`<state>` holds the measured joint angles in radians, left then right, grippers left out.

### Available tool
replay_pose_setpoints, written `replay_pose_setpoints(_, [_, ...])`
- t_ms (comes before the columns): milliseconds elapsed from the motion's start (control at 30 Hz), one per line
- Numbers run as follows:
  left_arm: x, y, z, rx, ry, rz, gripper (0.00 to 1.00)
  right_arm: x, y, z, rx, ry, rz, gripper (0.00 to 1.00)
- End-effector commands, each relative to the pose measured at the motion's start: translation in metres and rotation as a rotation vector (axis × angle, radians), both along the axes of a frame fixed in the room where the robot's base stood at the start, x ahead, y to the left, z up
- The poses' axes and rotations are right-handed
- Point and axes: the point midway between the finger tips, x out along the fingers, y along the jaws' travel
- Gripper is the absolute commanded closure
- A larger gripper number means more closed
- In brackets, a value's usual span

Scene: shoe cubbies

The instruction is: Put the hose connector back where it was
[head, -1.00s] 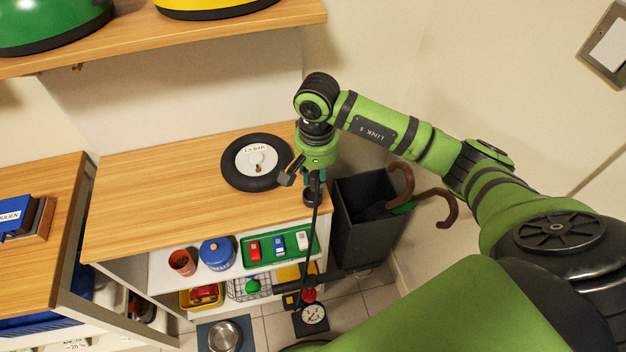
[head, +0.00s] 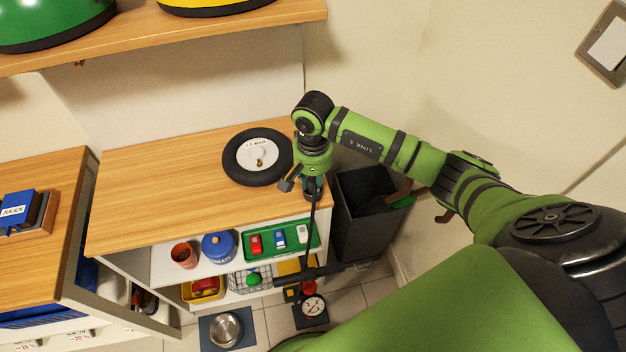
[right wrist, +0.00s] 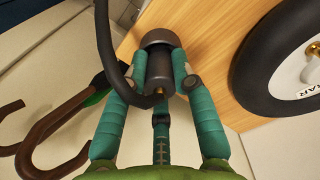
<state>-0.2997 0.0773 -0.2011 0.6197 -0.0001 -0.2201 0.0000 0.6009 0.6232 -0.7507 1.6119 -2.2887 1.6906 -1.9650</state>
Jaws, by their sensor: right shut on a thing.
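My right gripper (head: 313,187) is shut on the hose connector, a dark grey cylinder (right wrist: 160,66) between the teal fingers in the right wrist view. It is at the right end of the wooden cabinet top (head: 170,170), by the edge; whether the connector touches anything below is unclear. A black hose (head: 309,235) runs from it down toward the pump on the floor, whose gauge (head: 313,306) shows. A black wheel (head: 274,176) with a white hub lies on the cabinet top, left of and apart from the gripper. My left gripper is not in view.
A dark bin (head: 352,235) with brown-handled umbrellas stands right of the cabinet. The cabinet top left of the wheel is clear.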

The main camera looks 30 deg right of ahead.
Motion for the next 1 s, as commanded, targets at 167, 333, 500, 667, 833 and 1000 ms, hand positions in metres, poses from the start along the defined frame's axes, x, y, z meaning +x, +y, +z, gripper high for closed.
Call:
replay_pose_setpoints(167, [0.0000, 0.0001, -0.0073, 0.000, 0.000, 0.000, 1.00, -0.0002, 0.0000, -0.0062, 0.000, 0.000, 0.000, 1.00])
replay_pose_setpoints(333, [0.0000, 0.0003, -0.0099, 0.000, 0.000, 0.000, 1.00, -0.0016, 0.0006, -0.0097, 0.000, 0.004, 0.000, 1.00])
replay_pose_setpoints(500, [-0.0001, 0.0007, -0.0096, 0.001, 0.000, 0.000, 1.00, -0.0033, 0.0007, -0.0114, 0.000, 0.010, 0.000, 0.50])
replay_pose_setpoints(667, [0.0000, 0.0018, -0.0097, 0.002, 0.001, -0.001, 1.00, -0.0040, 0.0005, -0.0121, -0.002, 0.013, 0.000, 0.50])
replay_pose_setpoints(833, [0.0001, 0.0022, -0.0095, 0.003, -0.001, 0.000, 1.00, -0.0039, 0.0000, -0.0117, -0.002, 0.012, 0.001, 0.50])
replay_pose_setpoints(1000, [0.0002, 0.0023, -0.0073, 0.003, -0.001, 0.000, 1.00, -0.0037, -0.0002, -0.0094, -0.002, 0.012, 0.001, 0.50])
